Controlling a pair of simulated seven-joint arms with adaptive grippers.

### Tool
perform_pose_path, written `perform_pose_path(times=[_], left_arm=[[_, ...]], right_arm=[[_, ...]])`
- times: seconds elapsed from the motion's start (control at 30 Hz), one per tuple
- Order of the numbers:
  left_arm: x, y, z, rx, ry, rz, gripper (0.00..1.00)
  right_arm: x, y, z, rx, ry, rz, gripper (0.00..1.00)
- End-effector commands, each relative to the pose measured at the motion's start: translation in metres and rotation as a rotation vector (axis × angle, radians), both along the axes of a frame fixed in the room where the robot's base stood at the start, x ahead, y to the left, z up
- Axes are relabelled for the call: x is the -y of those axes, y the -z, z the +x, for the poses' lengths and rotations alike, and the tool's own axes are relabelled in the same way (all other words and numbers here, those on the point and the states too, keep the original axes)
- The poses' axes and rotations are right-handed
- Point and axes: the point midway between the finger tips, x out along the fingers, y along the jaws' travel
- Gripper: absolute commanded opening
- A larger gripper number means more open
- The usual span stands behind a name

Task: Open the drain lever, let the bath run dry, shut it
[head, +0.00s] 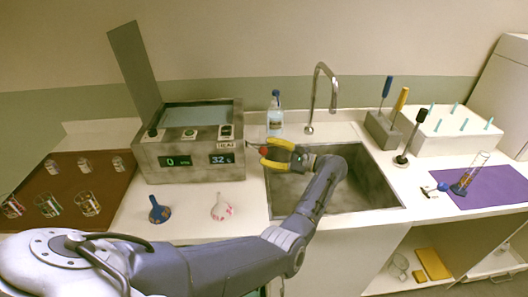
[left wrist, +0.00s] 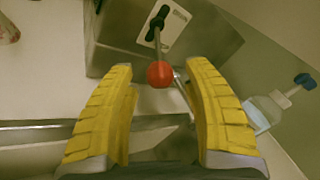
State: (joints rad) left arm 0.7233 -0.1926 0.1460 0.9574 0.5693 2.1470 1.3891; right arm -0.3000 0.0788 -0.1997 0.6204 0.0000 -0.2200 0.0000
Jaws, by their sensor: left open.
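The bath (head: 192,140) is a grey box with its lid up, a bluish surface inside, and a front display showing 0 and 32. The drain lever ends in a red ball knob (left wrist: 160,74), with a thin metal rod running back to a black pivot on a white plate on the bath's side. In the head view the red knob (head: 264,151) shows at my gripper. My left gripper (head: 272,155) has yellow fingers and is open. In the left wrist view its fingers (left wrist: 163,110) stand on either side of the knob's line, with the knob near the fingertips. My right gripper is not in view.
A sink (head: 335,195) with a tall faucet (head: 333,90) lies under my left arm. A clear bottle with a blue cap (head: 275,115) stands behind the gripper. A brown mat (head: 70,185) holds several glasses at left.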

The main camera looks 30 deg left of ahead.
Motion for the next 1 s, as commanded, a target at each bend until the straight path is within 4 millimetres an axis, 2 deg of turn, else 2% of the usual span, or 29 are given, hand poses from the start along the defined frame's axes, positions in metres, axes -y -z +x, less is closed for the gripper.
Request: perform_pose_path(times=[0.2,0.6,1.0], left_arm=[[-0.013,0.0,-0.002,0.0,0.0,0.0,0.5],[-0.016,0.0,-0.003,0.0,0.0,0.0,0.51],[-0.016,0.0,-0.003,0.0,0.0,0.0,0.04]], right_arm=[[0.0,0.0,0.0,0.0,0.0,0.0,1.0],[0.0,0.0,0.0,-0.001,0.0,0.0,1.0],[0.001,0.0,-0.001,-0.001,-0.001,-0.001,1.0]])
